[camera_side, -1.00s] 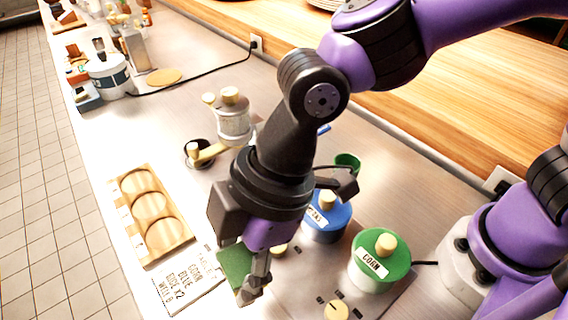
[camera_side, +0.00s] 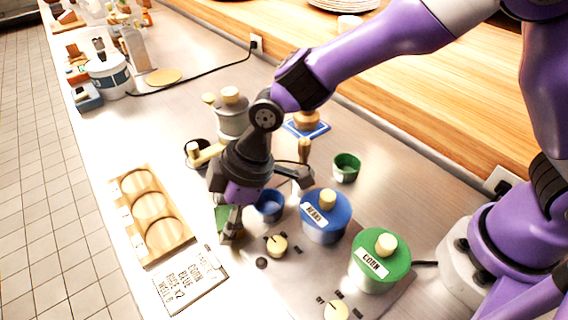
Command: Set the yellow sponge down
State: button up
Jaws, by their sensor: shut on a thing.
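My gripper (camera_side: 231,232) points down over the steel counter, left of the small blue bowl. It is shut on a flat thing that shows a green face (camera_side: 222,216), which I take to be the sponge. No yellow side of it shows, as the jaws and wrist cover most of it. I cannot tell whether its lower edge touches the counter.
A blue-lidded pot (camera_side: 325,218), a green-lidded pot (camera_side: 380,262) and a small blue bowl (camera_side: 268,207) stand to the right. A wooden tray (camera_side: 152,215) and a written card (camera_side: 191,282) lie to the left. A green cup (camera_side: 346,168) stands behind.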

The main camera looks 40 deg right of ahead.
jog(key=shift+f, duration=0.75)
jog(key=o, duration=0.9)
jog(key=shift+f, duration=0.15)
jog(key=v, duration=1.2)
jog(key=s+d+r+m+t+h, duration=0.1)
jog(key=s+d+m, duration=0.1)
jog(key=d+m, duration=0.2)
jog(key=s+d+r+m+t+h, duration=0.1)
jog(key=d+m, duration=0.4)
jog(key=d, duration=0.6)
jog(key=s+d+r+m+t+h, duration=0.1)
jog(key=s+d+r+m+h, duration=0.1)
jog(key=d, duration=0.5)
jog(key=shift+s+d+r+m+t, duration=0.1)
jog(key=shift+s+r+m+t, duration=0.1)
jog(key=shift+s+m, duration=0.35)
jog(key=shift+s+d+r+m+t, duration=0.1)
jog(key=shift+s+r+m, duration=0.2)
jog(key=shift+s, duration=0.3)
jog(key=shift+s+d+r+m+t, duration=0.1)
jog(key=shift+s+r+m, duration=0.05)
jog(key=shift+s+m, duration=0.4)
